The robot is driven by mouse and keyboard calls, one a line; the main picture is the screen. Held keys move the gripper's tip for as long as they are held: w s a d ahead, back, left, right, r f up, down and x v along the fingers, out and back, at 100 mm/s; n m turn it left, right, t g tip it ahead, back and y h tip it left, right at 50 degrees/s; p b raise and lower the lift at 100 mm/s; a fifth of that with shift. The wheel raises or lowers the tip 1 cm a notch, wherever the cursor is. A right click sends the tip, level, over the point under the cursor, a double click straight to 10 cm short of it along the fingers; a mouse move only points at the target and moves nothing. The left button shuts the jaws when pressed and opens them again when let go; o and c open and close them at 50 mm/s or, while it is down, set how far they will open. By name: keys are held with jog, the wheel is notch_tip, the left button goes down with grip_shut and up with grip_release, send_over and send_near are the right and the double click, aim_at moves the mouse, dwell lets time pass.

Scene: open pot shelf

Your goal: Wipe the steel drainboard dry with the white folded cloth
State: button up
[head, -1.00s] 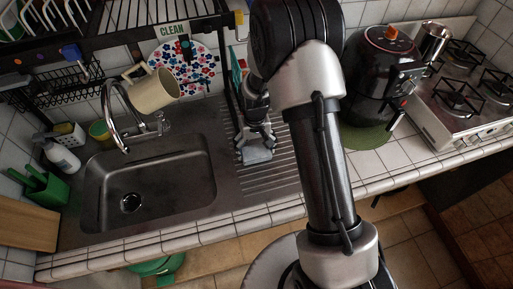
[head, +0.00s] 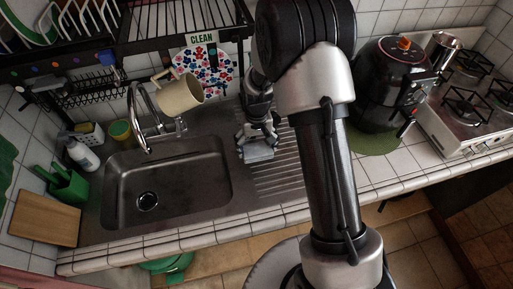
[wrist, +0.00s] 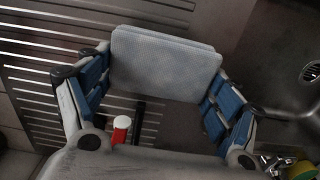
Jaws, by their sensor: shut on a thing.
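The white folded cloth (head: 259,154) looks pale grey and sits at the left side of the ridged steel drainboard (head: 277,180), close to the sink's right edge. My gripper (head: 257,147) is over the drainboard, shut on the cloth. In the wrist view, the cloth (wrist: 165,65) is a flat padded rectangle held between the two blue-padded fingers of my gripper (wrist: 158,85). The drainboard's ridges (wrist: 40,85) run to the left of the cloth, with smooth steel to its right. I cannot tell whether the cloth presses on the steel.
The sink basin (head: 165,185) with its curved tap (head: 138,115) lies left of the drainboard. A beige mug (head: 180,93) hangs above it under the black rack (head: 150,45). A black pot-like appliance (head: 390,85) stands right, beside the stove (head: 465,105). A red, white-topped object (wrist: 121,128) shows by my gripper.

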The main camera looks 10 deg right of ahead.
jog(key=shift+r+p, duration=0.9)
jog(key=shift+r, duration=0.8)
